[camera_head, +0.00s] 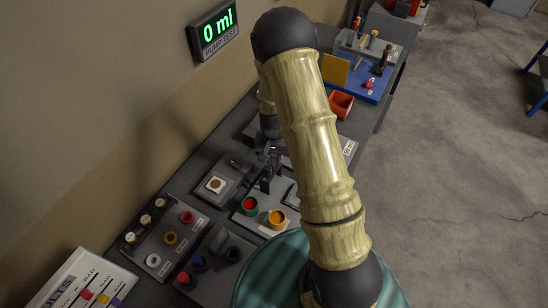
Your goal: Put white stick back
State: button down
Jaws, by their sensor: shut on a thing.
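My gripper (268,172) is small and dark in the picture, low over the bench beside my bamboo-patterned arm. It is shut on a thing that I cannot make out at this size. I cannot pick out a white stick anywhere in view.
A grey panel with coloured rings (170,238) lies front left, by a white board with coloured marks (85,283). A blue tray (378,88) and an orange bin (341,104) stand at the back.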

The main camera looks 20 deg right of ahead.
jog(key=shift+f, duration=0.5)
jog(key=shift+f, duration=0.1)
jog(key=c, duration=1.3)
grip_release()
notch_tip(320, 180, up, 12)
jog(key=b, duration=0.3)
jog(key=shift+s+b, duration=0.1)
jog(key=shift+b, duration=0.3)
jog(key=shift+r, duration=0.2)
